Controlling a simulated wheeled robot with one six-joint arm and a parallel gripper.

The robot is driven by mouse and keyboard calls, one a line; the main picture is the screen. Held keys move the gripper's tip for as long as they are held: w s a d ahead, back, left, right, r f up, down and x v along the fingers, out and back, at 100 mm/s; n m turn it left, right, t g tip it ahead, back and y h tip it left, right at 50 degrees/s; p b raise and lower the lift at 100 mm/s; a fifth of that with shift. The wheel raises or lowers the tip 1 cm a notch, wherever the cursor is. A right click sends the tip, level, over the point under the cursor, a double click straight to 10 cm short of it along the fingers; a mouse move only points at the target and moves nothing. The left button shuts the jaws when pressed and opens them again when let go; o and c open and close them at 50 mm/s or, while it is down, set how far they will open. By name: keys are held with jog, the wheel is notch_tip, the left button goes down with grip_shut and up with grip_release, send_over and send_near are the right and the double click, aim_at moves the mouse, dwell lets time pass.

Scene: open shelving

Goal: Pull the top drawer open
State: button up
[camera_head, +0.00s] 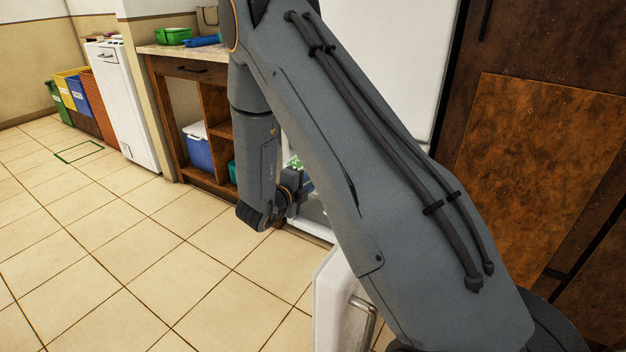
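A brown wooden drawer front (181,69) with a dark bar handle (188,70) sits just under the countertop of the open shelf unit at the back left. It looks shut. The lower part of a white fridge (383,62) stands open behind my arm; pale and green contents (296,164) show in a narrow gap, and I cannot tell whether drawers are in there. My gripper (291,196) is at the end of the downward forearm, beside this opening and well apart from the wooden drawer. My upper arm link hides its fingertips, so its opening and any contact cannot be seen.
An open white door (333,305) with a metal handle stands at the bottom centre, close to my arm. A blue-and-white box (199,148) sits in the shelf unit. Dark brown cabinets (540,170) fill the right. The tiled floor at left is clear.

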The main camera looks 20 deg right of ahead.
jog(key=shift+a, duration=0.1)
jog(key=p+v, duration=0.1)
jog(key=v, duration=0.6)
jog(key=shift+s+a, duration=0.2)
jog(key=shift+a, duration=0.05)
dwell(0.4)
